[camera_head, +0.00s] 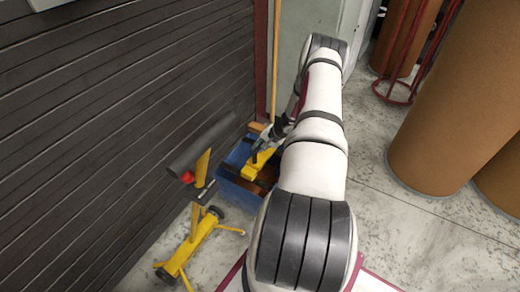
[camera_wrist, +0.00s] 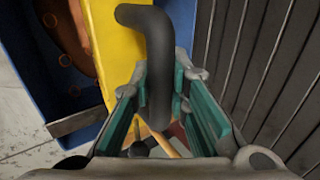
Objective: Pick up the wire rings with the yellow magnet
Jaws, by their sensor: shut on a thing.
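The yellow magnet (camera_head: 250,173) is at the blue crate in the head view. In the wrist view, the magnet (camera_wrist: 113,45) is a yellow block with a thick dark grey bent handle (camera_wrist: 156,60). My gripper (camera_wrist: 159,100) is shut on this handle, with its teal pads on either side. In the head view, my gripper (camera_head: 268,143) is just above the magnet, partly hidden by my arm. Small copper-coloured wire rings (camera_wrist: 65,60) show in the crate beside the magnet. I cannot tell whether any ring touches the magnet.
The blue crate (camera_head: 226,185) stands on the floor by the dark slatted shutter (camera_head: 100,110). A yellow wheeled stand (camera_head: 195,240) is to its front left. A long wooden pole (camera_head: 276,60) rises behind the crate. Large brown drums (camera_head: 450,110) stand at the right, with open floor before them.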

